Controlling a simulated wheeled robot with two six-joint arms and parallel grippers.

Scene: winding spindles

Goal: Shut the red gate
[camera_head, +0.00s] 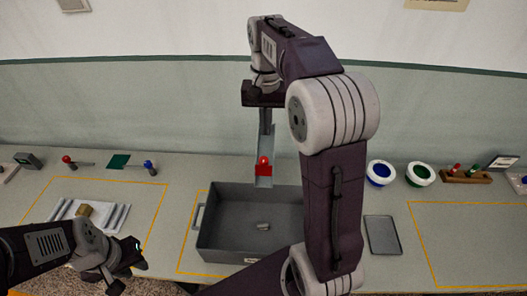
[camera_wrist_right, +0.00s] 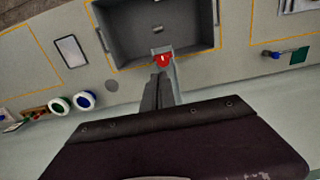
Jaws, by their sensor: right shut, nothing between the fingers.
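The red gate (camera_head: 274,169), a small red plate with a round red knob, sits across the lower part of a grey sloping chute (camera_head: 264,183) at the back edge of the grey bin. It also shows in the right wrist view (camera_wrist_right: 163,60). I cannot tell whether it is fully down. My right gripper (camera_head: 265,131) is shut and empty, pointing down just above the chute, behind and above the red knob. Its fingers (camera_wrist_right: 161,78) show close to the gate in the wrist view. My left gripper (camera_head: 127,276) is open and empty at the lower left, away from the chute.
The grey bin (camera_head: 222,245) holds a small pale piece (camera_head: 263,226). A green flag-like piece with a blue knob (camera_head: 149,167) and a red-knobbed piece (camera_head: 68,160) lie at left. Blue (camera_head: 380,173) and green (camera_head: 420,173) round dishes and a flat tray (camera_head: 382,235) are at right.

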